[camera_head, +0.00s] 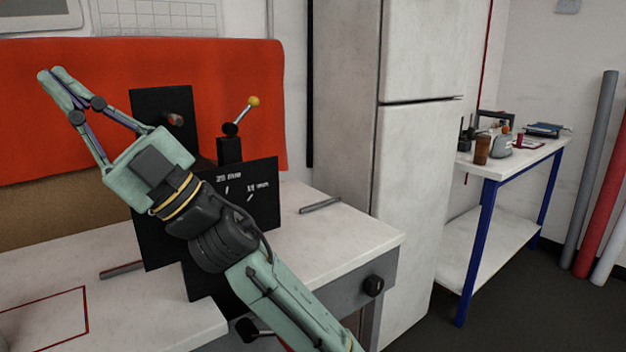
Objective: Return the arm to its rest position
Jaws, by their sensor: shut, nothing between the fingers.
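My gripper (58,76) is at the upper left of the head view, at the end of my pale green arm. Its fingers are shut with nothing held between them. The fingers point up and left, in front of the red-orange panel (230,75). My arm reaches from the lower right up across the white bench (345,232). It passes in front of a black machine (262,205) with white markings and a yellow-knobbed lever (253,101), hiding part of it. I cannot tell how far the arm is from the machine.
A tall white cabinet (418,150) stands right of the bench. Further right is a blue-legged table (487,172) with a brown bottle (482,149) and small items. Grey and red rolls (603,205) lean at the right wall. Dark floor (540,300) shows clear.

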